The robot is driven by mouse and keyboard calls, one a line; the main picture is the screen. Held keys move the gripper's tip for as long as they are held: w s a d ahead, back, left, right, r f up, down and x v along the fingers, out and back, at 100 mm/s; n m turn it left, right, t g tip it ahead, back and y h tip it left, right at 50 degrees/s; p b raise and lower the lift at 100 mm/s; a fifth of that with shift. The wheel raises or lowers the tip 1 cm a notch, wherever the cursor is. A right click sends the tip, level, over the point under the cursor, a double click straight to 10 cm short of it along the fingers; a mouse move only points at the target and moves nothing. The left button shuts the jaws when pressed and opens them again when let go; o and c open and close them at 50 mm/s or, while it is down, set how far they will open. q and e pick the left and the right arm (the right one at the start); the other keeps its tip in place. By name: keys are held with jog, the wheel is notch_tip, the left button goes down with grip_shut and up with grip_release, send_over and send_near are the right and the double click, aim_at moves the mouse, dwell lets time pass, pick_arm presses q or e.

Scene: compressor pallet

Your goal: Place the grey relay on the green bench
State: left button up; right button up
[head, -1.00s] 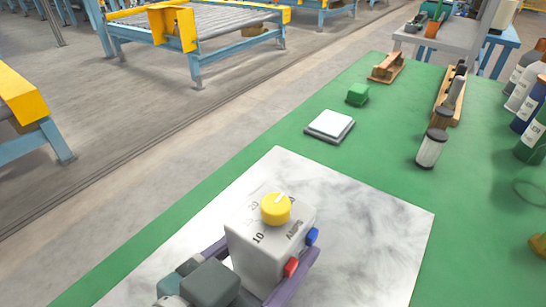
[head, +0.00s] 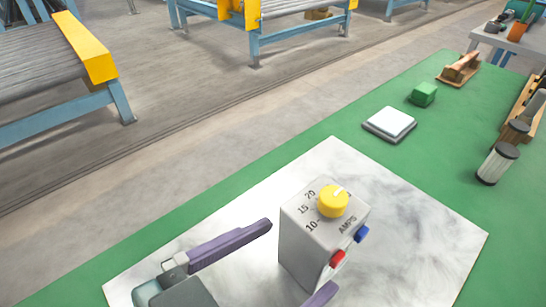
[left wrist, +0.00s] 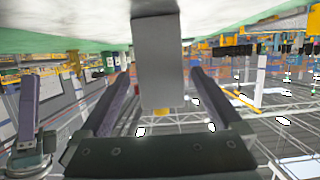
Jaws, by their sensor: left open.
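The grey relay (head: 309,244), a box with a yellow dial on top and a red and a blue terminal, stands upright on a white marbled slab (head: 420,240). The slab lies on the green bench (head: 350,122). My left gripper (head: 293,259) is open, its purple fingers spread on either side of the relay with a gap on the far side. In the left wrist view, which is upside down, the relay (left wrist: 158,70) shows between the two fingers. A further purple finger (left wrist: 28,108) at that view's left edge seems to be my right gripper's; its opening cannot be told.
Farther along the bench are a white-topped square pad (head: 390,123), a green block (head: 423,93), a dark-capped cylinder (head: 497,163) and a wooden holder (head: 460,70). A roller conveyor (head: 50,68) stands across the floor. The bench between slab and pad is clear.

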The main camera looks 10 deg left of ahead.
pick_arm(q)
jog(key=v, duration=0.5)
jog(key=shift+s, duration=0.1)
pick_arm(e)
jog(key=shift+r, duration=0.2)
pick_arm(q)
jog(key=a+g+y, duration=0.1)
jog(key=a+g, duration=0.1)
jog(key=s+a+n+g+y, duration=0.1)
jog(key=g+y, duration=0.1)
jog(key=a+f+n+g+y, duration=0.1)
jog(key=a+g+y, duration=0.1)
jog(key=shift+s+a, duration=0.35)
jog(key=s+a+n+y, duration=0.1)
jog(key=a, duration=0.1)
jog(key=s+a+n+g+y, duration=0.1)
jog(key=a, duration=0.1)
jog(key=s+a+n+g+y, duration=0.1)
jog(key=a, duration=0.1)
jog(key=shift+s+a+r, duration=0.1)
jog(key=shift+s+a, duration=0.1)
jog(key=shift+a, duration=0.05)
notch_tip(320, 180, up, 53)
jog(key=p, duration=5.3)
pick_arm(e)
notch_tip(320, 180, up, 53)
